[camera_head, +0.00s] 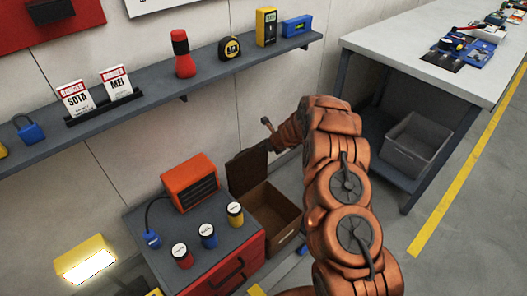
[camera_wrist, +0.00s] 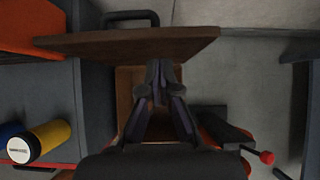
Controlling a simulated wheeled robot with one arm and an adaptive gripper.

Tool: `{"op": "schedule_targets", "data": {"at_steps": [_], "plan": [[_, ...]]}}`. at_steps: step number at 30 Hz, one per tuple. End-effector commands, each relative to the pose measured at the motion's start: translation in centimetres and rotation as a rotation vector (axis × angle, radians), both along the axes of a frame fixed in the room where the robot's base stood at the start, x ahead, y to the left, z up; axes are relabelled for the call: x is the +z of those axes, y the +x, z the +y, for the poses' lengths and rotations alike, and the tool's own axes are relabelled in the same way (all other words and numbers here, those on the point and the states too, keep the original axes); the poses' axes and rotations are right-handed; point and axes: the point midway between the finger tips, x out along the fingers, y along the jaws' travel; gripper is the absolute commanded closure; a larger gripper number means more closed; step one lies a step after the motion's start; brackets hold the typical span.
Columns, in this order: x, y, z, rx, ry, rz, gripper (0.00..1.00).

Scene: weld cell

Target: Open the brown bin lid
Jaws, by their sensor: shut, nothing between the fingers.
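The brown bin (camera_head: 285,205) stands open on the floor to the right of the red cabinet, its inside showing. Its brown lid (camera_head: 243,172) stands raised, roughly upright, at the bin's back left side. In the wrist view the lid (camera_wrist: 100,44) crosses above my fingers, with a black handle (camera_wrist: 130,17) on its far side. My gripper (camera_wrist: 160,72) is shut and empty, its fingertips close to the lid's near face; I cannot tell whether they touch. Part of the bin's inside (camera_wrist: 128,90) shows behind the fingers. In the head view my arm hides the bin's right side.
The red cabinet (camera_head: 237,278) carries an orange heater-like box (camera_head: 190,182) and red, blue and yellow cans (camera_head: 208,236). A wall shelf (camera_head: 150,95) runs above. A workbench (camera_head: 420,60) with a grey crate (camera_head: 415,145) beneath stands at the right. Floor is clear right of my arm.

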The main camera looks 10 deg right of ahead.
Motion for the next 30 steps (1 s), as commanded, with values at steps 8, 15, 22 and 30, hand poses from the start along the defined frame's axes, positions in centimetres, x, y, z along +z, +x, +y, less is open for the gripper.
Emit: {"op": "schedule_targets", "data": {"at_steps": [8,15,22,30], "plan": [[3.4,0.9,0.3,-0.002,-0.001,0.0,1.0],[6.5,1.8,1.0,0.0,-0.002,0.0,1.0],[8.1,2.3,1.4,-0.001,-0.001,0.0,1.0],[9.4,1.8,1.8,0.039,-0.017,-0.006,1.0]]}}
